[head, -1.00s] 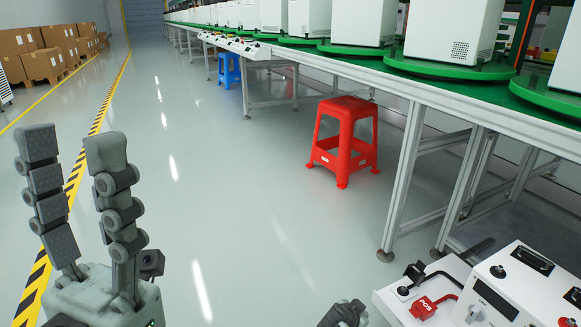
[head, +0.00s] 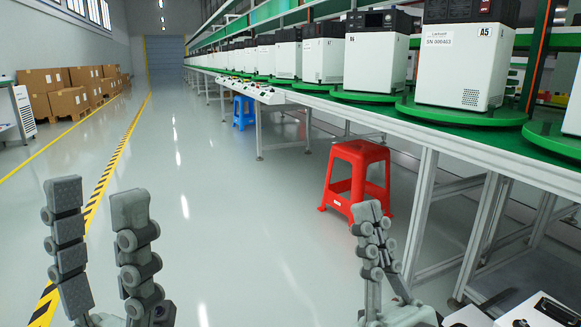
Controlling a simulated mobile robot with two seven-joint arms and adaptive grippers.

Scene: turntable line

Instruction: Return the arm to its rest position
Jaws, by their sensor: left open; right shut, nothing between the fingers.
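My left gripper (head: 97,212) is at the lower left of the head view, pointing up, with its two fingers apart and nothing between them. My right gripper (head: 369,222) stands at the lower right, in front of the red stool, with its fingers together and nothing visible in them. Both are over open floor in the picture, left of the line's table. The lower parts of both arms are cut off by the bottom edge.
A red stool (head: 357,157) stands beside the long green-topped line (head: 400,118), which carries white machines (head: 467,62) on green turntables. A white control box (head: 540,312) is at the bottom right. A blue stool (head: 243,112) and stacked cartons (head: 66,103) are further back. The aisle is clear.

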